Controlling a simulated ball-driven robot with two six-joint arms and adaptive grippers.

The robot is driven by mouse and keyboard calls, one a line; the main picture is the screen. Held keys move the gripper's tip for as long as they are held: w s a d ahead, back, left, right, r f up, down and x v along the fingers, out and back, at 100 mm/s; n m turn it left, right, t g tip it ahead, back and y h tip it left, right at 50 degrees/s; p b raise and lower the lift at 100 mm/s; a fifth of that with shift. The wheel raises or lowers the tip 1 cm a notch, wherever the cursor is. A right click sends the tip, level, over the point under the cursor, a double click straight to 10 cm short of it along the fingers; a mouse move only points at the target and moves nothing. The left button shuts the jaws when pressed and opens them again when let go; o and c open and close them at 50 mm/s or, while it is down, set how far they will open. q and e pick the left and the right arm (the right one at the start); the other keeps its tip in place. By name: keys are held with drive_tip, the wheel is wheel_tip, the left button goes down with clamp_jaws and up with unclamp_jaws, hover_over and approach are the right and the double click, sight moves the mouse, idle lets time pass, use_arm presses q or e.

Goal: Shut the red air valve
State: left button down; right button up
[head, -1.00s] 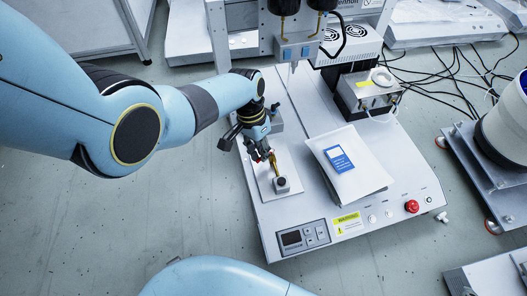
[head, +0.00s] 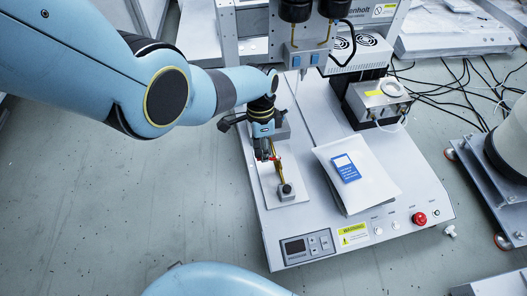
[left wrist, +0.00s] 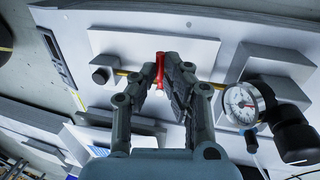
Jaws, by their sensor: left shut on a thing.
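The red air valve's handle (left wrist: 159,70) is a slim red lever between my left fingertips in the left wrist view. My left gripper (left wrist: 161,76) is shut on the red handle, one finger on each side. In the head view my left gripper (head: 267,153) reaches down over the plate, and only a little red shows beside its fingers. The fingers hide much of the valve body. My right gripper is not in view.
A pressure gauge (left wrist: 242,103) with black fittings stands right of my fingers in the left wrist view. In the head view a white packet (head: 372,181) with a blue label lies right of the valve. A red button (head: 419,218) sits front right.

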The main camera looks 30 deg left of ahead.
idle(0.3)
use_arm(q)
drive_tip(key=c, duration=1.4)
unclamp_jaws()
wheel_tip(320, 180, up, 12)
drive_tip(key=w+a, duration=0.1)
drive_tip(key=shift+w+a+f, duration=0.15)
drive_tip(key=shift+w+a, duration=0.1)
drive_tip(key=shift+w, duration=0.15)
